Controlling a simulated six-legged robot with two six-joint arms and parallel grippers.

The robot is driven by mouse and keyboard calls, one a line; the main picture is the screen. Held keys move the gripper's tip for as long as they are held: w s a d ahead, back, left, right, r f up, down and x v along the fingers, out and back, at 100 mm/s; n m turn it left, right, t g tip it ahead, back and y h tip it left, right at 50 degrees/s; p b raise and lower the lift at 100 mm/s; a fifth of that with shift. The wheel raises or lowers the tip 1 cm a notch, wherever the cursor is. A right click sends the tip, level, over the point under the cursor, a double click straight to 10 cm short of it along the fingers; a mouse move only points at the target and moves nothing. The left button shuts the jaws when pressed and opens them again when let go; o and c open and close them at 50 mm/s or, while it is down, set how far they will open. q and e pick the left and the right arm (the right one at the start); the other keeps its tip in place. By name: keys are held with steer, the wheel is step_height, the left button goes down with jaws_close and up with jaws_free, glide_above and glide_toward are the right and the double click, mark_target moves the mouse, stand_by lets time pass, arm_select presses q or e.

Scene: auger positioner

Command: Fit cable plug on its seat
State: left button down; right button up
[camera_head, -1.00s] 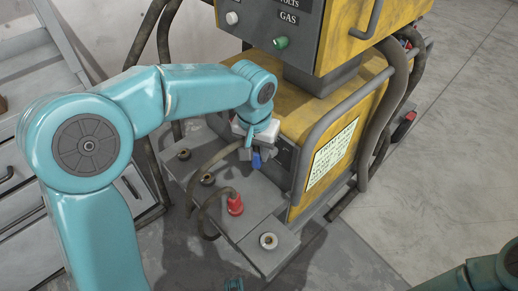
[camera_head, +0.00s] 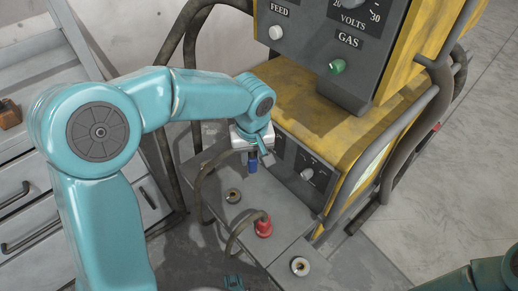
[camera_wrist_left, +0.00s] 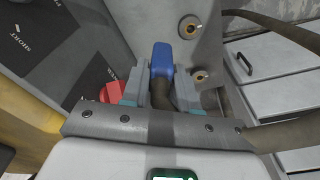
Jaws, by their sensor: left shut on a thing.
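My left gripper (camera_head: 252,157) is shut on a blue cable plug (camera_head: 253,166), which points down with its cable trailing off. The plug also shows between the fingers in the left wrist view (camera_wrist_left: 162,60). It is held above the grey shelf of the yellow machine. A brass-ringed socket (camera_head: 233,196) on the shelf is below and left of the plug. In the wrist view two sockets show, an upper one (camera_wrist_left: 189,27) and a lower one (camera_wrist_left: 199,76), both apart from the plug. A red plug (camera_head: 263,225) with a cable stands on the shelf.
Another socket (camera_head: 300,266) is at the shelf's front right. The yellow machine (camera_head: 345,115) with a knobbed panel stands behind. Dark cables (camera_head: 190,50) hang at its left, near a grey drawer cabinet (camera_head: 30,190). The floor at right is clear.

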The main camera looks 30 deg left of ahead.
arm_select(q)
steer(key=s+a+f+n+p, duration=0.1)
steer(key=s+a+f+n, duration=0.2)
steer(key=a+n, duration=0.2)
steer(key=shift+s+f+n, duration=0.15)
steer(key=shift+s+n, duration=0.15)
steer(key=shift+n, duration=0.3)
arm_select(e)
steer(key=shift+w+a+r, duration=0.1)
steer(key=shift+a+r, duration=0.1)
steer(key=shift+r, duration=0.25)
steer(key=shift+w+a+r, duration=0.1)
steer(key=shift+a+r, duration=0.1)
steer(key=shift+r, duration=0.2)
steer(key=shift+f, duration=0.15)
arm_select(q)
steer(key=shift+f+b, duration=2.85)
steer(key=shift+f, duration=0.05)
arm_select(e)
steer(key=shift+w+d+f, duration=0.15)
steer(key=shift+w+f, duration=0.05)
steer(key=shift+f, duration=1.2)
steer(key=shift+w+d+f, duration=0.1)
steer(key=shift+w+f, duration=0.05)
steer(key=shift+f, duration=1.25)
arm_select(q)
steer(key=shift+b, duration=0.6)
arm_select(e)
steer(key=shift+f, duration=0.6)
